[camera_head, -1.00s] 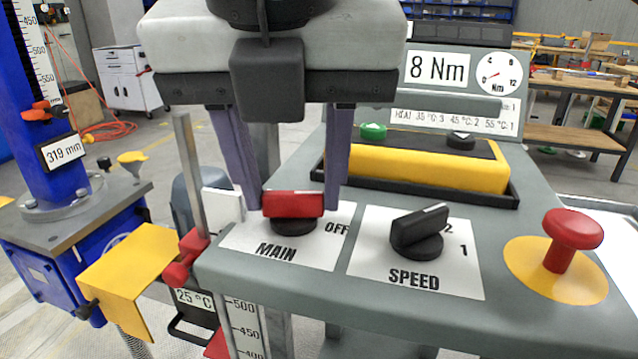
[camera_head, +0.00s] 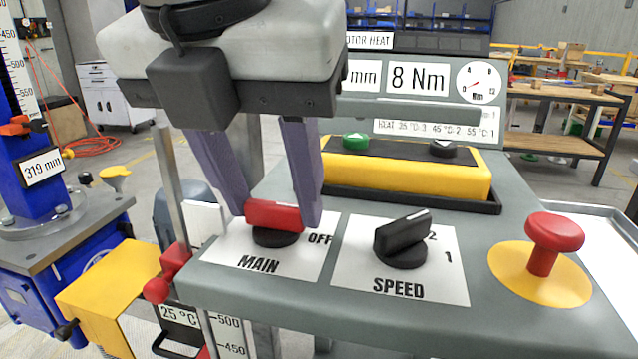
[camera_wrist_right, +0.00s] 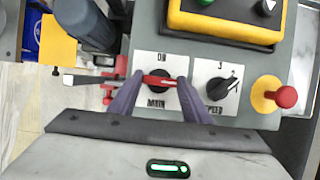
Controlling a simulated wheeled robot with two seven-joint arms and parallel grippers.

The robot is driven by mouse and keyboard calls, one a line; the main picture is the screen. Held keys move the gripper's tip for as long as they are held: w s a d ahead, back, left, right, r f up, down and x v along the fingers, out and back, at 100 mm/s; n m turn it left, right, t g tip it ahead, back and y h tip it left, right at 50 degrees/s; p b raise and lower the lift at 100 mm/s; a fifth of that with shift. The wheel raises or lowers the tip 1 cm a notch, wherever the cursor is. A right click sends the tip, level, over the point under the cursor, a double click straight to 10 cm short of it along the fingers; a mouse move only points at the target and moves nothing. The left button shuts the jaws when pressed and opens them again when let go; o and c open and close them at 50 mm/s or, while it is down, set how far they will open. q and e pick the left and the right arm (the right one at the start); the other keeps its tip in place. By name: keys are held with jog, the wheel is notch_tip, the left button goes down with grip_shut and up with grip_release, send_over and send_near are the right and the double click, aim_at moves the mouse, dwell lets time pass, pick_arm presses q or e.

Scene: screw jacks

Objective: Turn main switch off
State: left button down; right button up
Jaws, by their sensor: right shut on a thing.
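The main switch is a red handle (camera_head: 275,215) on a black round base, on a white plate (camera_head: 225,262) marked MAIN, with OFF at its right. In the right wrist view the handle (camera_wrist_right: 159,82) lies crosswise, and the top of its plate carries a second label, seemingly ON. My right gripper (camera_head: 279,218) comes down from above, its purple fingers at the two ends of the red handle, shut on it. In the right wrist view its fingertips (camera_wrist_right: 159,84) sit either side of the handle. My left gripper is not in view.
The black SPEED knob (camera_head: 402,240) stands close at the right. A red mushroom button (camera_head: 554,233) on a yellow disc is farther right. Behind is a yellow box (camera_head: 410,172) with a green button. A metal post (camera_head: 170,190) rises at the panel's left edge.

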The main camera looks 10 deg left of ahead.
jog(key=o, duration=1)
jog(key=shift+o, duration=0.2)
jog(key=shift+r, duration=0.1)
jog(key=shift+s+a+r+p, duration=0.1)
jog(key=shift+r+p, duration=0.4)
jog(key=shift+r, duration=0.05)
jog(key=p+v, duration=0.4)
jog(key=v, duration=0.3)
jog(key=shift+p, duration=0.35)
